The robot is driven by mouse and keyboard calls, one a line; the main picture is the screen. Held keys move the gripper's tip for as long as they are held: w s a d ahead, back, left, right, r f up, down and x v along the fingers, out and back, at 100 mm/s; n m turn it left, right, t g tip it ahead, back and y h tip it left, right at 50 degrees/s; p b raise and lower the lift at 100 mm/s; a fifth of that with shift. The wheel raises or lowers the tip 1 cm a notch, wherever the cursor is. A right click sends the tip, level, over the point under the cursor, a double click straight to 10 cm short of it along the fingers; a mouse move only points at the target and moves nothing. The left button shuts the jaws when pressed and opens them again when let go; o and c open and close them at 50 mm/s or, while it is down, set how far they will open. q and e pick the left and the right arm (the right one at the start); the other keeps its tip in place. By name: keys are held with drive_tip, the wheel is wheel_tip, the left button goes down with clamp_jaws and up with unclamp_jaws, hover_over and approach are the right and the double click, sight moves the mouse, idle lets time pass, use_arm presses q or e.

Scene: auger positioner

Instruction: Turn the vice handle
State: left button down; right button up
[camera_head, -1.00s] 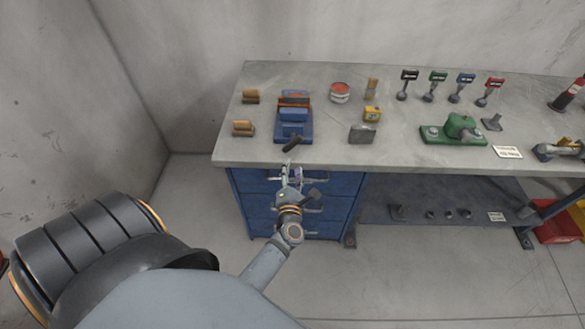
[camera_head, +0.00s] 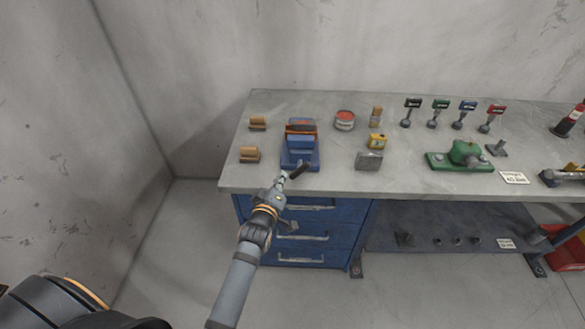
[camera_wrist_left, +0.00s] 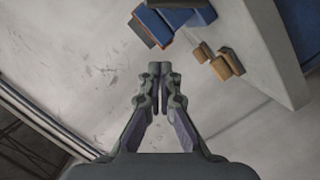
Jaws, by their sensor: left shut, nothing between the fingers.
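The blue vice (camera_head: 300,146), with an orange-brown part at its back, stands near the front left of the bench. Its dark handle (camera_head: 299,171) sticks out at the front edge and lies slanted. My left gripper (camera_head: 281,181) is at the bench's front edge, just left of and below the handle; I cannot tell whether it touches it. In the left wrist view its fingers (camera_wrist_left: 160,68) are shut with nothing between them. Part of the vice (camera_wrist_left: 185,15) shows at the top of that view; I cannot make out the handle there. My right gripper is not in view.
Wooden blocks (camera_head: 250,155) lie left of the vice. A red-topped tin (camera_head: 344,120), a yellow block (camera_head: 376,141) and a grey block (camera_head: 368,161) stand to its right. A green fixture (camera_head: 462,154) is farther right. Blue drawers (camera_head: 303,228) are below the bench.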

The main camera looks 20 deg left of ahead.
sight(300, 166)
use_arm(q)
drive_tip(key=w+f, duration=0.1)
drive_tip(key=w, duration=0.2)
drive_tip(key=w+d+f, duration=0.1)
drive_tip(key=w, duration=0.2)
drive_tip(key=w+d+f, duration=0.1)
drive_tip(key=w+f, duration=0.1)
drive_tip(key=w, duration=0.1)
drive_tip(key=shift+w+d, duration=0.1)
drive_tip(key=shift+w, duration=0.3)
drive_tip(key=shift+a, duration=0.2)
